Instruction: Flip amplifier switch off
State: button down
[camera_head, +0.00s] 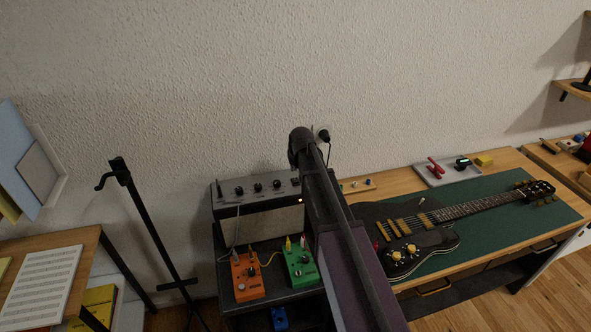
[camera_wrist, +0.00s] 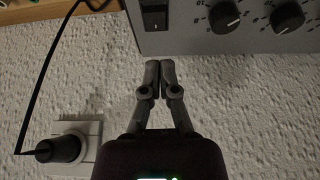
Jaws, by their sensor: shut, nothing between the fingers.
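The amplifier (camera_head: 255,189) is a grey box with black knobs, standing against the wall above the pedals. A small red light shows at the right of its panel, beside my arm. In the wrist view, the amplifier panel (camera_wrist: 190,43) fills the top edge, upside down, with the black rocker switch (camera_wrist: 155,15) left of two knobs. My gripper (camera_wrist: 160,66) is shut and empty. In the picture its tips lie just below the panel edge and the switch, apparently not touching the switch.
An orange pedal (camera_head: 247,277) and a green pedal (camera_head: 300,266) sit below the amplifier. A black guitar (camera_head: 405,235) lies on a green mat (camera_head: 480,233) to the right. A black plug (camera_wrist: 62,149) is in the wall socket (camera_wrist: 88,140). A black stand (camera_head: 150,225) is at left.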

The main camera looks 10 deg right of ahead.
aim_at(295, 181)
jog(key=shift+s+f+b, duration=0.25)
jog(key=shift+f+b, duration=0.25)
jog(key=shift+f, duration=0.1)
jog(key=shift+s+f+b, duration=0.25)
jog(key=shift+f+b, duration=0.3)
jog(key=shift+f, duration=0.1)
jog(key=shift+s+f+b, duration=0.25)
jog(key=shift+f+b, duration=0.25)
jog(key=shift+f, duration=0.1)
jog(key=shift+d, duration=0.1)
